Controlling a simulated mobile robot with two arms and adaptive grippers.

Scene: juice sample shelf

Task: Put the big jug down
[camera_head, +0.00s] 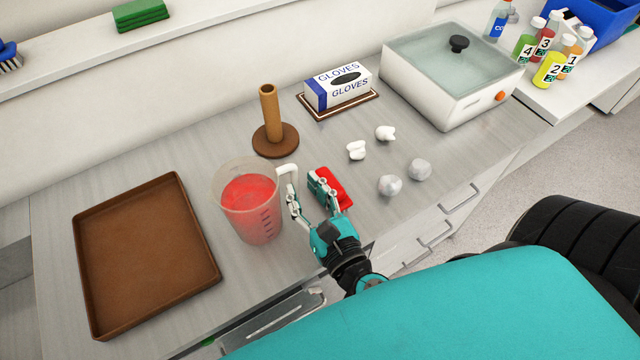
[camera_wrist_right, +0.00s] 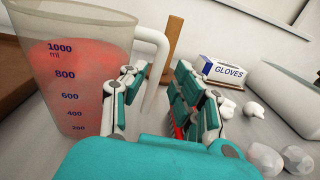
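The big jug (camera_head: 250,205) is clear, holds red liquid and appears to stand upright on the grey counter, right of the brown tray. Its white handle (camera_head: 289,170) points toward my right gripper. The jug (camera_wrist_right: 75,75) fills the left of the right wrist view, with its volume scale showing. My right gripper (camera_head: 305,184) is open beside the jug. In the wrist view the handle (camera_wrist_right: 156,60) shows in the gap between the spread fingers (camera_wrist_right: 158,78); the fingers are not closed on it. My left gripper is not in view.
An empty brown tray (camera_head: 205,275) lies left of the jug. A wooden post stand (camera_head: 275,138), a glove box (camera_head: 338,88), crumpled white pieces (camera_head: 390,185) and a water bath (camera_head: 450,95) share the counter. A red object (camera_head: 341,196) is close by my right gripper, partly hidden.

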